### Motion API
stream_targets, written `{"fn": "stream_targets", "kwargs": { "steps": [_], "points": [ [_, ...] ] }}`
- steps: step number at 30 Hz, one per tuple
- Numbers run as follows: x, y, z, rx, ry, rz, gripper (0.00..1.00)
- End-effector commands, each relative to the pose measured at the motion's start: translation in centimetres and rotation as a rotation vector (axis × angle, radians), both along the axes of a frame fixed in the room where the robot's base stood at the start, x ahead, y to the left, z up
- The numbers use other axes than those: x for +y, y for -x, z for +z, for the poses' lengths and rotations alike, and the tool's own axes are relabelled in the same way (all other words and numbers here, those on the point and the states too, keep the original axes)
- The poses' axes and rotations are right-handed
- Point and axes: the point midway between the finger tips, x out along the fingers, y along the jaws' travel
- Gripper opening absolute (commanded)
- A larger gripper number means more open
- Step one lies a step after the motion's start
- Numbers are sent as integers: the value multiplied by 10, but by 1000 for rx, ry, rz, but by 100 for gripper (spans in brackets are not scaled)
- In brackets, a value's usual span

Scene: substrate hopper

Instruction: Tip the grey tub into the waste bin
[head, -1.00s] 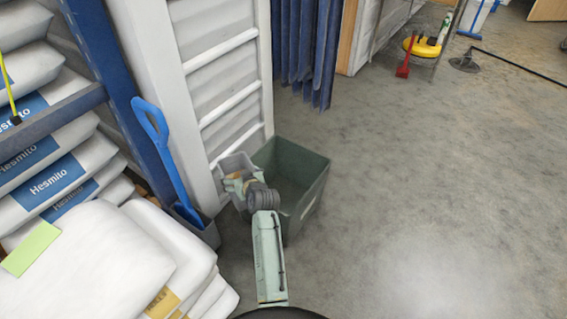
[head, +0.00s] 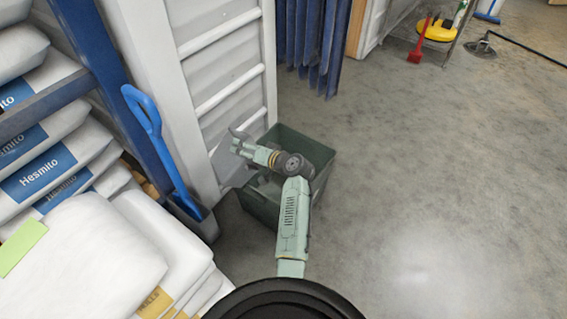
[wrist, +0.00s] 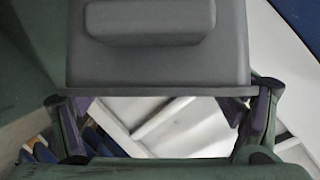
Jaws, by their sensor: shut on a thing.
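The grey tub (wrist: 165,60) fills the upper middle of the wrist view. It shows a smooth outer face with a raised block; its inside is hidden. My gripper (wrist: 165,112) has a finger at each side of the tub's edge and is shut on it. In the head view the tub (head: 229,178) is partly hidden below my gripper (head: 238,146) and looks tilted, at the left side of the bin. The dark green waste bin (head: 318,154) stands open on the floor, partly covered by my arm. I cannot tell what is in the bin.
A white ribbed wall panel (head: 222,50) stands close behind and left of the bin. A blue-handled tool (head: 160,140) leans by the rack at left. White sacks (head: 85,245) are stacked in front left.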

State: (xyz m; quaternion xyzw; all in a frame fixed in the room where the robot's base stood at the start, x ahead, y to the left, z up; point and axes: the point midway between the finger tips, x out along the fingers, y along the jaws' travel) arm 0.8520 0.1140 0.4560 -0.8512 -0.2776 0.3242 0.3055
Motion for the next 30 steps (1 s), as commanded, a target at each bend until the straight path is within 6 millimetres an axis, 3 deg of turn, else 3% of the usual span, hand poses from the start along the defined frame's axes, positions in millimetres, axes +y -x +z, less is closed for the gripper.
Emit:
{"fn": "stream_targets", "kwargs": {
  "steps": [1, 3, 18, 25, 30],
  "points": [
    [-5, -4, -14, 38, -81, -6, 26],
    [-7, -5, -21, 92, -185, -2, 26],
    [-24, -14, -68, 302, -585, 0, 26],
    [-33, -18, -83, 402, -776, 1, 26],
    [-40, -22, -84, 481, -927, 2, 26]
  ]
}}
